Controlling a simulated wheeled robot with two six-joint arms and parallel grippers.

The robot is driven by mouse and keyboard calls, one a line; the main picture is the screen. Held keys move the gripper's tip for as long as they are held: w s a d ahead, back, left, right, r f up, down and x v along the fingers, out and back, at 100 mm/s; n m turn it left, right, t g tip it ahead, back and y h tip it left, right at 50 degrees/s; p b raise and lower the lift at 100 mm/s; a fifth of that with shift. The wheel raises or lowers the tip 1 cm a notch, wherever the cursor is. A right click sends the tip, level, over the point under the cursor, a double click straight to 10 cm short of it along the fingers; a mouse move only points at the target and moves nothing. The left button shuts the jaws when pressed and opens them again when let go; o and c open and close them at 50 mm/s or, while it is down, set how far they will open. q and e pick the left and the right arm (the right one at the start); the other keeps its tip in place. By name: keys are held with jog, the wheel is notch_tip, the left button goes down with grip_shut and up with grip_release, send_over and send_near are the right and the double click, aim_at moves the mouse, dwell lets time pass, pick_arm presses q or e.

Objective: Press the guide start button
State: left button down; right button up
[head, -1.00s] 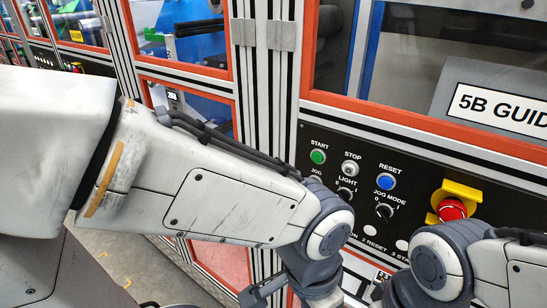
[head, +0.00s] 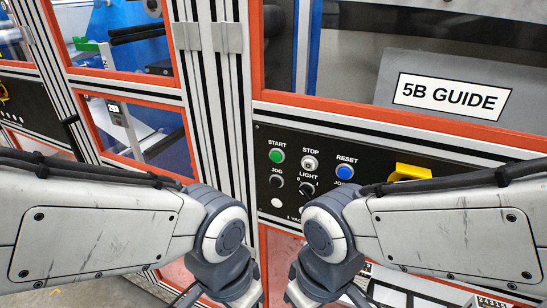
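The green start button (head: 276,156) is on the black control panel (head: 400,158), at its upper left under the word START. The panel sits below a window with a "5B GUIDE" sign (head: 450,96). My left arm comes in from the left and my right arm from the right; their wrists are close together below the button, in front of the panel's lower part. Both arms point down and their fingertips are out of the picture or hidden, so no gripper is seen at the button. Nothing covers the button.
Beside the start button are a white stop button (head: 310,163) and a blue reset button (head: 345,171). Jog and light knobs (head: 307,188) sit below. A yellow guard (head: 410,172) is partly hidden by my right arm. Orange-framed windows and metal posts (head: 209,100) stand left.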

grip_shut()
